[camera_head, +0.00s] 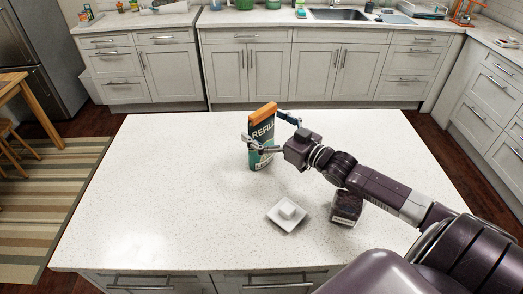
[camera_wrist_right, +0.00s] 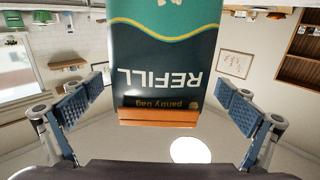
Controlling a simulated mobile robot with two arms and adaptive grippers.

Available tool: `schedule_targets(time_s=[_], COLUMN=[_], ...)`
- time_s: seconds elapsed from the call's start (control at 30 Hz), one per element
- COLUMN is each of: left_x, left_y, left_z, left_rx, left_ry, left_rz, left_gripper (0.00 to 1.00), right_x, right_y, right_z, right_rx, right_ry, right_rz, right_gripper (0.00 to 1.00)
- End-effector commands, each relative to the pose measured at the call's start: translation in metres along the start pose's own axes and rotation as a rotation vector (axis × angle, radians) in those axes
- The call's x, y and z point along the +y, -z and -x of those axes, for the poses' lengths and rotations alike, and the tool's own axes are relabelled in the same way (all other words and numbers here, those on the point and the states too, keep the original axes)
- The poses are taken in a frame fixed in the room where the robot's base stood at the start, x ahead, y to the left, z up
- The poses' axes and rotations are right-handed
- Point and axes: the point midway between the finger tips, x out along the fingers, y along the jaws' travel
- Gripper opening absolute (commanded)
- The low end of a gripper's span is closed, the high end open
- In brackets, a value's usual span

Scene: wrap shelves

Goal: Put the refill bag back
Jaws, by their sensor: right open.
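The refill bag (camera_head: 261,140) stands upright on the white island counter, dark green and teal with an orange top and "REFILL" on its front. My right gripper (camera_head: 265,129) is open, with one finger on each side of the bag's upper part. In the right wrist view the bag (camera_wrist_right: 165,60) appears upside down between the spread finger pads, with visible gaps on both sides. My left gripper is not in view.
A white square dish (camera_head: 287,222) with a small white block and a dark box (camera_head: 346,210) sit near my right forearm. The island counter (camera_head: 150,190) is clear on the left. Cabinets (camera_head: 290,70) and a sink stand behind.

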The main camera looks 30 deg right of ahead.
Motion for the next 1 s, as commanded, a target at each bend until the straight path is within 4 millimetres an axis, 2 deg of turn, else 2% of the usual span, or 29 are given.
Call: schedule_targets(time_s=[0.33,1.0], left_x=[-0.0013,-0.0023], left_y=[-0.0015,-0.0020], left_z=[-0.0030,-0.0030], left_rx=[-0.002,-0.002], left_ry=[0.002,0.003], left_rz=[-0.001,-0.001], left_gripper=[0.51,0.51], right_x=[0.0000,-0.0002], right_y=[0.0001,0.0000], right_z=[-0.0047,-0.0046], right_rx=[-0.002,-0.001], right_ry=[0.000,0.000], right_rz=[-0.001,-0.001], right_gripper=[1.00,0.26])
